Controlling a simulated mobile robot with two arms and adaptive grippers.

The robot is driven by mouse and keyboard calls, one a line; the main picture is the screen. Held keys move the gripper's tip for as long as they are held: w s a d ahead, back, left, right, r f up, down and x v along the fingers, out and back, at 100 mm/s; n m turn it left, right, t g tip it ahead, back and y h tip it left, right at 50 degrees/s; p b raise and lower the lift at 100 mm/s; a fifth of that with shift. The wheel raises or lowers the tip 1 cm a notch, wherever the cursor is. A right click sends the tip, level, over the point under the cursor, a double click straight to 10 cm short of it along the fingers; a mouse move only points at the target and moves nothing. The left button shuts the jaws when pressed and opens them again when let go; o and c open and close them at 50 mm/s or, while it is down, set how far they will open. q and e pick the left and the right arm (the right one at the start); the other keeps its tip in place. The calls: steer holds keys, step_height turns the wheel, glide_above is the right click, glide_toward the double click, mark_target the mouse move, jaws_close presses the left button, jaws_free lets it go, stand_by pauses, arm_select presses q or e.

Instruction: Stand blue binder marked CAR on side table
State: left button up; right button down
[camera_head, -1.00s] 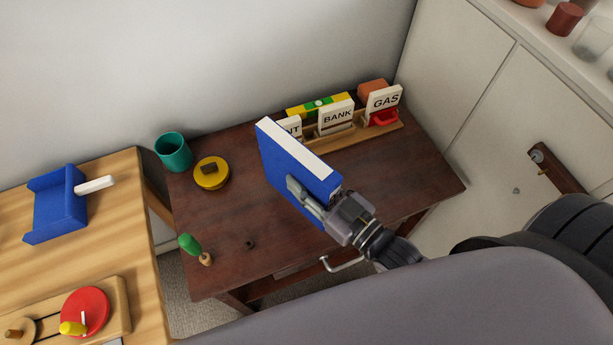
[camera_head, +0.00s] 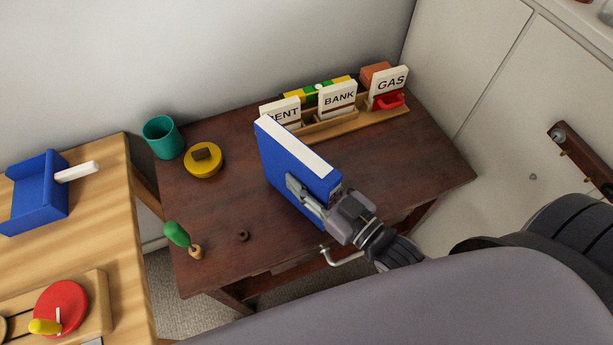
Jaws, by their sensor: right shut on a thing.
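A blue binder (camera_head: 287,169) with a white top edge is upright at the middle of the dark wooden side table (camera_head: 220,222). My right gripper (camera_head: 312,200) is shut on its near end. The binder's lower edge is at or just above the table top; I cannot tell whether it touches. Its spine marking is not readable from here. My left gripper is not in view.
A rack (camera_head: 345,127) with RENT, BANK and GAS cards stands along the back. A teal cup (camera_head: 162,138), a yellow round tin (camera_head: 203,160), a green-handled tool (camera_head: 178,235) and a small dark knob (camera_head: 243,236) are left of the binder. The front right tabletop is clear.

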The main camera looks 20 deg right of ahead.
steer(key=shift+f+b, duration=0.3)
steer(key=shift+f, duration=0.25)
steer(key=c, duration=1.1)
jaws_free()
steer(key=shift+f, duration=0.1)
steer(key=v, duration=1.2)
steer(key=shift+d, duration=0.1)
